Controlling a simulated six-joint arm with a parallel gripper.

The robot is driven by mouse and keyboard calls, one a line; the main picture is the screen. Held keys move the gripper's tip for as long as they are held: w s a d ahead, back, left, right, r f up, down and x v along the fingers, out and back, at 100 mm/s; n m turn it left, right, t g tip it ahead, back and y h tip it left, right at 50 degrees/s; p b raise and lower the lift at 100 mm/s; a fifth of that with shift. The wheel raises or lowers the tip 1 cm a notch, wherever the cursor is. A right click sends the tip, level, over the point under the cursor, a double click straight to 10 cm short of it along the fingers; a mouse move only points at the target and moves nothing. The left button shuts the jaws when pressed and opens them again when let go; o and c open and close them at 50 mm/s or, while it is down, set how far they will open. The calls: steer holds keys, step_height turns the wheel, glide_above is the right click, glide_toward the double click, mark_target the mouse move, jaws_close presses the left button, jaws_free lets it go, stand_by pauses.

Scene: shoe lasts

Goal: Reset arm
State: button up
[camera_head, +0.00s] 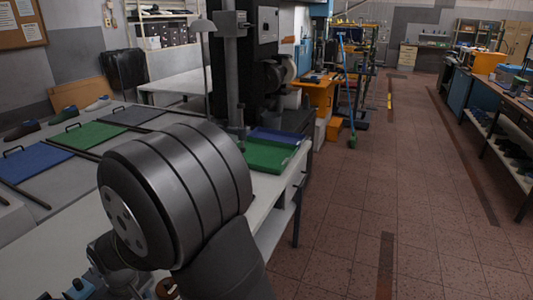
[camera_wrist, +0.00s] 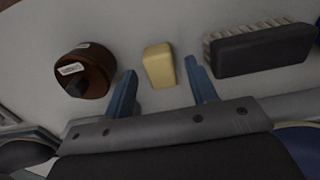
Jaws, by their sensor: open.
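My gripper (camera_wrist: 158,75) is open in the wrist view, its two blue fingers apart. A pale yellow block (camera_wrist: 159,65) shows in the gap between the fingertips, on a light grey surface (camera_wrist: 115,30). I cannot tell whether the fingers are level with it or above it; no finger visibly touches it. In the head view my arm's large dark joint fills the lower middle and hides much of the bench. The gripper itself cannot be made out clearly there.
In the wrist view, a brown round container (camera_wrist: 92,67) lies left and a dark brush (camera_wrist: 262,50) right. In the head view, blue (camera_head: 34,161) and green (camera_head: 88,135) mats, shoe lasts (camera_head: 63,115) and a green tray (camera_head: 270,156) occupy the bench. The right-hand floor aisle is clear.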

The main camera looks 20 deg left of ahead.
steer(key=shift+r, duration=0.75)
steer(key=shift+f, duration=0.1)
